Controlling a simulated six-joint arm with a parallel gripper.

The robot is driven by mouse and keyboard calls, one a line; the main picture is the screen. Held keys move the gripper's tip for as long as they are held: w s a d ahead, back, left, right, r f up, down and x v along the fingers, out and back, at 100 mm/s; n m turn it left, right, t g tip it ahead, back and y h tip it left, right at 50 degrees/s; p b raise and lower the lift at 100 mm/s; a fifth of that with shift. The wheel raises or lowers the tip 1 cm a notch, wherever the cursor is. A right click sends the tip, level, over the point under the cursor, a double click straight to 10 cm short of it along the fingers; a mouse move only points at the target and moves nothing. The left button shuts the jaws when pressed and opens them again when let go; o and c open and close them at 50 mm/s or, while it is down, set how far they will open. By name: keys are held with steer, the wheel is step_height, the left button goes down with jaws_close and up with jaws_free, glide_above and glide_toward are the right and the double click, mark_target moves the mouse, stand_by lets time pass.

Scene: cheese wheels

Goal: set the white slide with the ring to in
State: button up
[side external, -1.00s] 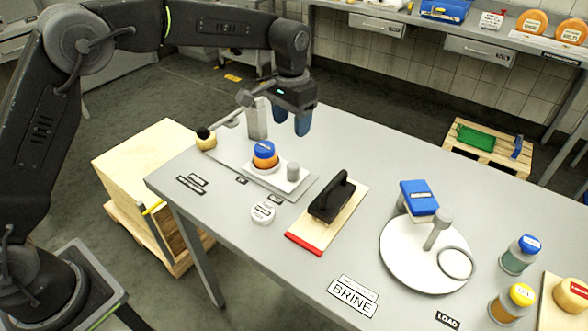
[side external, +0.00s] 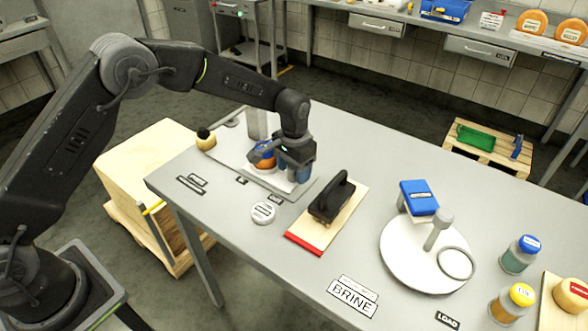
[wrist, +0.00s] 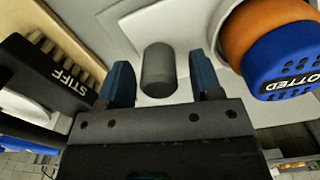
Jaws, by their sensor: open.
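The white slide (side external: 272,179) lies on a grey base plate on the table, in the side view. It also fills the upper middle of the wrist view (wrist: 192,28). Its ring (wrist: 222,36) surrounds an orange cheese wheel (wrist: 240,25) with a blue cap on top, marked "OTTED". A grey upright knob (wrist: 158,68) stands on the slide. My gripper (side external: 294,174) is low over the slide's right end. In the wrist view its open blue fingers (wrist: 160,75) are on either side of the knob, with gaps showing. The gripper hides the knob in the side view.
A black "STIFF" brush (side external: 332,196) on a board stands just right of the slide. A white round tag (side external: 263,213) and small labels lie in front. A tall grey block (side external: 257,122) stands behind. A white turntable (side external: 400,255) is further right.

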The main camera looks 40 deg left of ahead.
steer(key=shift+f, duration=0.25)
jaws_close()
stand_by(0.4)
